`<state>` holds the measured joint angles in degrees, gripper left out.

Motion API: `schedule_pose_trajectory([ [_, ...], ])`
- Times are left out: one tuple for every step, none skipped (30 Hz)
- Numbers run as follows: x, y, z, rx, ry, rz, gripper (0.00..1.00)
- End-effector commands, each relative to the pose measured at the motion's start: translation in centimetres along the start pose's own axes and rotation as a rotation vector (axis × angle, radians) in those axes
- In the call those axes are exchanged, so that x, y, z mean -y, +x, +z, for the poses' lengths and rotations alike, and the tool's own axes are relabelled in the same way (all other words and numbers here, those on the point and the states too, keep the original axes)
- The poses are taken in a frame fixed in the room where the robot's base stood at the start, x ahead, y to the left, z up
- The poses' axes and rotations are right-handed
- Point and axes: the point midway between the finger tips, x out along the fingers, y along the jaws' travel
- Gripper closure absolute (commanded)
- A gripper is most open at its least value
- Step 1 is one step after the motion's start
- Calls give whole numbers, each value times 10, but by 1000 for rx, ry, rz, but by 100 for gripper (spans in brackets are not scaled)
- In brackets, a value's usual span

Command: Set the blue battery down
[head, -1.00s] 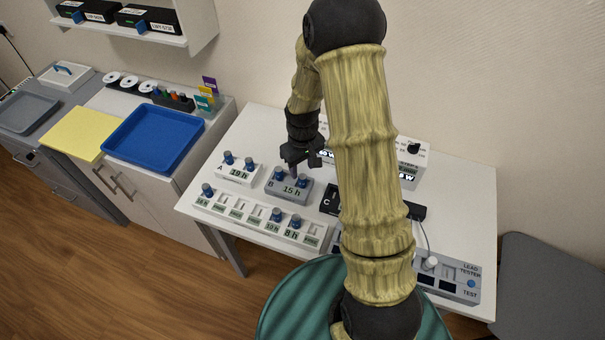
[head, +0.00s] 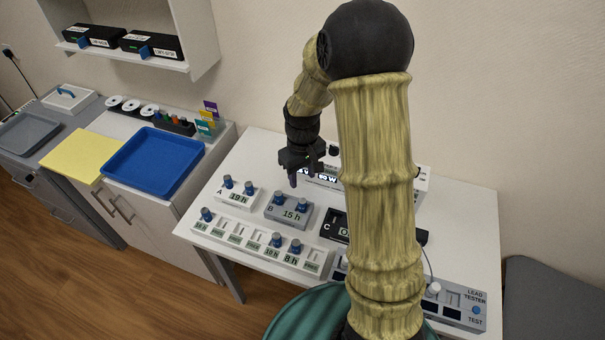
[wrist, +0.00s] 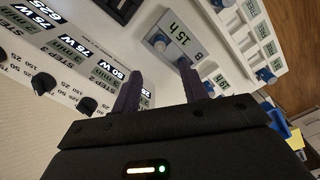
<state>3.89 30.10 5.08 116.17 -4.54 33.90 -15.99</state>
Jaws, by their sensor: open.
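My gripper (head: 300,178) is open and empty, raised above and behind the grey block B (head: 288,215), which reads 15 h. Two blue batteries with grey tops, a left one (head: 279,199) and a right one (head: 302,205), stand upright in block B, apart from the gripper. In the wrist view the two dark fingers (wrist: 158,85) are spread with nothing between them; block B (wrist: 178,33) shows beyond, partly behind the right finger. White block A (head: 236,199), reading 19 h, holds two more blue batteries. The long white rack (head: 235,236) in front holds several batteries among empty slots.
Black block C (head: 333,226) and the lead tester (head: 455,302) are partly hidden by my arm. White panels with dark knobs (wrist: 45,83) stand close behind the gripper. A blue tray (head: 155,163) lies on the left cabinet.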

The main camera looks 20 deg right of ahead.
Motion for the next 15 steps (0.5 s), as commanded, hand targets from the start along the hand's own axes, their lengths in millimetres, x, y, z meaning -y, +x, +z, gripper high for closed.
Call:
schedule_pose_trajectory([
  [0,0,0,0,0,0,56],
  [0,-1,1,-1,2,1,56],
  [1,-2,2,-4,5,2,56],
  [2,-4,4,-7,9,4,56],
  [2,-7,6,-11,15,6,56],
  [4,-11,11,-19,27,9,56],
  [6,-15,15,-27,39,13,56],
  [8,-20,20,-36,52,17,56],
  [11,-27,28,-50,72,22,56],
  [14,-32,35,-62,91,26,56],
  [16,-37,43,-74,110,29,56],
  [20,-44,54,-94,138,34,56],
  [23,-49,62,-107,160,37,56],
  [26,-53,70,-122,181,39,56],
  [30,-58,82,-139,210,42,56],
])
